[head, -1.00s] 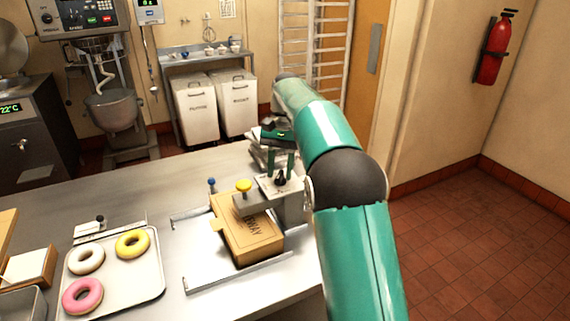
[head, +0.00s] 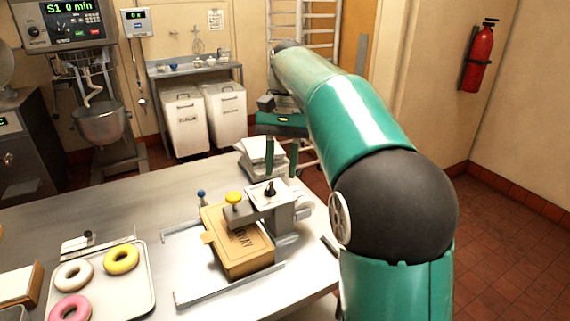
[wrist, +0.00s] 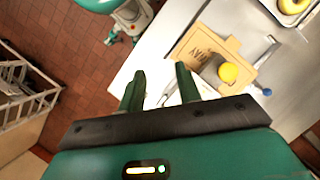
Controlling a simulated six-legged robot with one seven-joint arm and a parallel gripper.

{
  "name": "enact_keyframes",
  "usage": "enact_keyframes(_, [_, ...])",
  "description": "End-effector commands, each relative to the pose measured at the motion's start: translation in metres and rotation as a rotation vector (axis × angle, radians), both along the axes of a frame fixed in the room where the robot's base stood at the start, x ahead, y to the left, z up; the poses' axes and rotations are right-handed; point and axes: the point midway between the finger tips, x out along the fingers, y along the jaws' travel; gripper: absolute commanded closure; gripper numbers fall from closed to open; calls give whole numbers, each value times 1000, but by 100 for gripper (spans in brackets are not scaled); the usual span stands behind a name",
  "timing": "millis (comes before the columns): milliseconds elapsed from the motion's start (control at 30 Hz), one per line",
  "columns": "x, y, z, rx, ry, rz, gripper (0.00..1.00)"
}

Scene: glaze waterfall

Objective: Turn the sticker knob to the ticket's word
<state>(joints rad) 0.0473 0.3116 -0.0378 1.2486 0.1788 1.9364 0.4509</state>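The sticker knob (head: 270,188) is a small black pointer knob on a white plate, on top of a grey labelling device (head: 285,222). Its dial words are too small to read. My gripper (head: 282,160) is above and just behind the knob, fingers pointing down, apart and empty. The wrist view shows the same two spread fingers (wrist: 161,87) with nothing clearly held; I cannot make out the knob there. A tan box (head: 237,244) with dark lettering, apparently AWAY, lies under the device's arm; it also shows in the wrist view (wrist: 207,44). I cannot identify the ticket.
A yellow button (head: 233,197) tops the device's arm, with a blue knob (head: 201,194) behind it. A tray (head: 140,291) of donuts lies at left. A paper stack (head: 262,150) stands behind the gripper. Bare counter (head: 120,198) lies at back left.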

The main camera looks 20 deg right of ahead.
Motion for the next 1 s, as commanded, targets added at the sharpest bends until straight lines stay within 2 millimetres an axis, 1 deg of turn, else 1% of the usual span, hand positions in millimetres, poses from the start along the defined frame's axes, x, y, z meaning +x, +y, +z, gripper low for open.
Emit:
enact_keyframes(33, [-8,0,4,0,-1,0,66])
enact_keyframes(100, [-16,0,7,0,-1,0,66])
enact_keyframes(200, [-24,0,10,0,1,0,66])
enact_keyframes(667, [-30,1,12,0,-11,4,66])
enact_keyframes(767, [-41,2,11,-4,-56,21,66])
enact_keyframes(867, [-60,3,9,-12,-136,52,66])
enact_keyframes(1000, [-91,5,-2,-33,-272,111,66])
